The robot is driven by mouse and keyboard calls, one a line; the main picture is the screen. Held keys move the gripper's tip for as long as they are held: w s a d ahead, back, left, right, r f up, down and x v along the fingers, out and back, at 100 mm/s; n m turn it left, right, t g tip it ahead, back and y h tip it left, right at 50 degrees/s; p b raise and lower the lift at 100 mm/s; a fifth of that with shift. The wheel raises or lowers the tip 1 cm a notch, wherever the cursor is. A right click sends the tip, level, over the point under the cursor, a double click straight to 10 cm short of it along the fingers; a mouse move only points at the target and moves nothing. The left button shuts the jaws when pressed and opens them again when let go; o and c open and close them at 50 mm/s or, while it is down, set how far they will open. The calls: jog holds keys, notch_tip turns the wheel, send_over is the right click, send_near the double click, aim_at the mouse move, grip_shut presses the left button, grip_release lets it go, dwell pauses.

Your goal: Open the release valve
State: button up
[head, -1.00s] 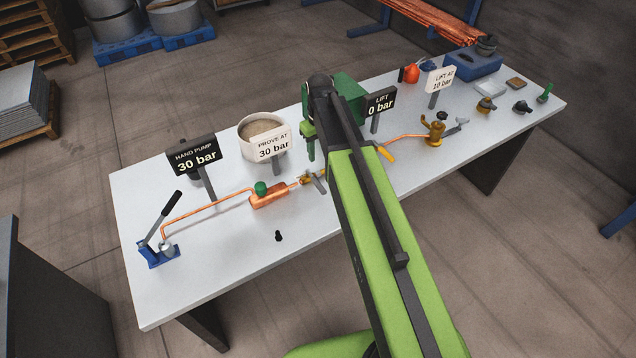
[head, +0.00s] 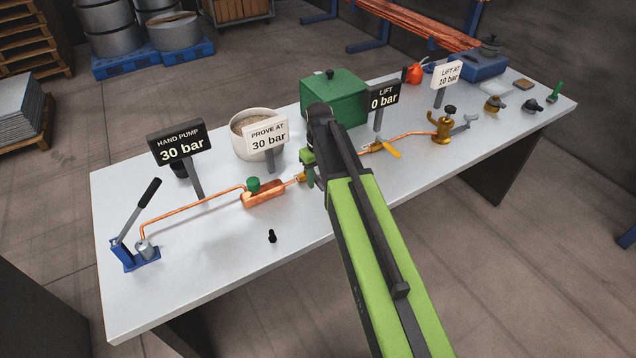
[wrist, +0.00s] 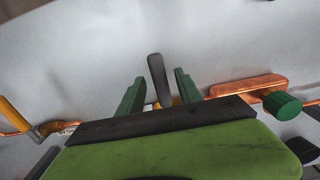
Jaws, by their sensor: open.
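A brass valve (head: 301,178) sits on the copper line just right of the copper block (head: 264,196); no label marks it as the release valve. In the head view my arm hides most of it. Its grey lever (wrist: 158,78) shows in the wrist view, with a little brass at its foot. My gripper (head: 309,172) is over the valve. In the wrist view its green fingers (wrist: 160,86) are open, one on each side of the lever, with visible gaps. The copper block also shows at right in the wrist view (wrist: 238,86), with its green knob (wrist: 282,104).
A yellow-handled valve (head: 384,150) is on the line right of my gripper. A green box (head: 333,95) stands behind. Signs read hand pump 30 bar (head: 180,147) and lift 0 bar (head: 384,97). A blue hand pump (head: 135,252) is at left. The front table is mostly clear.

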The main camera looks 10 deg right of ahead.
grip_shut()
jog(key=shift+a, duration=0.1)
dwell(1.2)
